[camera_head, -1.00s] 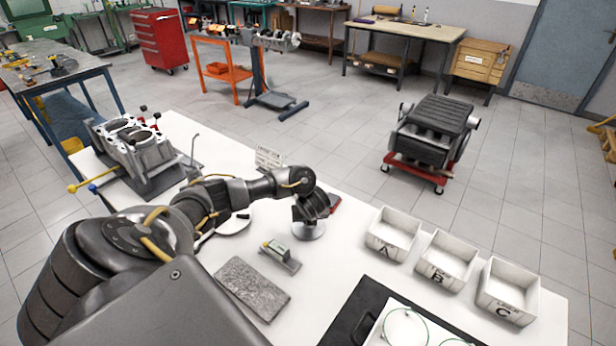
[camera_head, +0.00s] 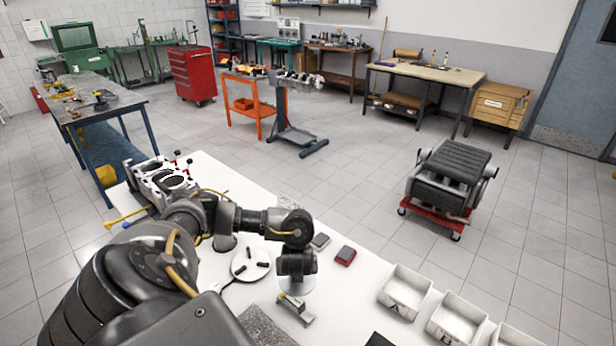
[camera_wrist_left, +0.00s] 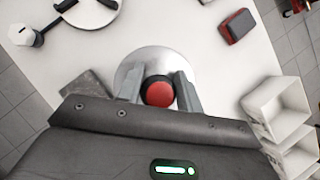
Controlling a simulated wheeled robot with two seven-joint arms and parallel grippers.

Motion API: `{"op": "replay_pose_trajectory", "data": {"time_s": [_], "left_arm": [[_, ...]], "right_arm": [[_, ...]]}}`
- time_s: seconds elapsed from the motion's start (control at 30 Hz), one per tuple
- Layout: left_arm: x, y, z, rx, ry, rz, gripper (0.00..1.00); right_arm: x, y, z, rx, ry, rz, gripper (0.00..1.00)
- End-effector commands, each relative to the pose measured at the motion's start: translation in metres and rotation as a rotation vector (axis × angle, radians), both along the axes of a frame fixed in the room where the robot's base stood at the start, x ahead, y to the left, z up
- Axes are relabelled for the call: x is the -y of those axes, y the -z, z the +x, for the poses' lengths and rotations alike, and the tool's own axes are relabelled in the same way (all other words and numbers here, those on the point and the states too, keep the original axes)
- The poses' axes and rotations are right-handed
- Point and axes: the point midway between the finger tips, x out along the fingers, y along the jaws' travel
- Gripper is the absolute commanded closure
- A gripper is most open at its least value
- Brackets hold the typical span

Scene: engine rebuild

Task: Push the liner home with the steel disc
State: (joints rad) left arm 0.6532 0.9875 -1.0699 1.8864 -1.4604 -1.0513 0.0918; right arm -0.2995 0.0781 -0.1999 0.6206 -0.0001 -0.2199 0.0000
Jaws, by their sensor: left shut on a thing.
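My left gripper (camera_wrist_left: 158,92) is shut on the red knob (camera_wrist_left: 159,95) of the steel disc (camera_wrist_left: 137,66). The disc is round and shiny, and lies beyond the fingers in the left wrist view. In the head view my left gripper (camera_head: 297,278) is over the white table, with the disc (camera_head: 305,287) partly hidden below it. I cannot tell whether the disc touches the table. The engine block (camera_head: 157,182) stands at the table's far left end with open round bores on top. I cannot make out the liner clearly. My right gripper is not in view.
A white round plate (camera_head: 240,271) with dark pieces lies left of the gripper. A red and black box (camera_head: 346,255) lies behind right. Bins (camera_head: 404,291) stand at right. My arm crosses the table's left part.

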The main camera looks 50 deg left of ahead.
Motion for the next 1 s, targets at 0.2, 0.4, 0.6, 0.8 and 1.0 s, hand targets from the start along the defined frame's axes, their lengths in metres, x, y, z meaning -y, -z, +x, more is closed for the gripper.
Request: {"op": "replay_pose_trajectory", "data": {"time_s": [0.2,0.4,0.6,0.8,1.0], "left_arm": [[0.0,-0.004,-0.011,0.001,0.0,0.001,0.97],[0.001,-0.005,-0.014,-0.001,-0.001,-0.001,0.97],[0.008,-0.002,-0.013,0.001,-0.011,-0.003,0.97],[0.025,0.005,-0.014,0.004,-0.058,0.002,0.97],[0.051,0.02,-0.022,0.003,-0.176,0.002,0.97]], "right_arm": [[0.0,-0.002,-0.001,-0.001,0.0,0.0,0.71],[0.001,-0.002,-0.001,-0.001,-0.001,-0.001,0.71],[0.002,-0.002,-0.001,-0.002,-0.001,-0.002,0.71],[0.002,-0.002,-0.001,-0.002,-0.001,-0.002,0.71],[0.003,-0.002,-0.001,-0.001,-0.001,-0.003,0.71]]}}
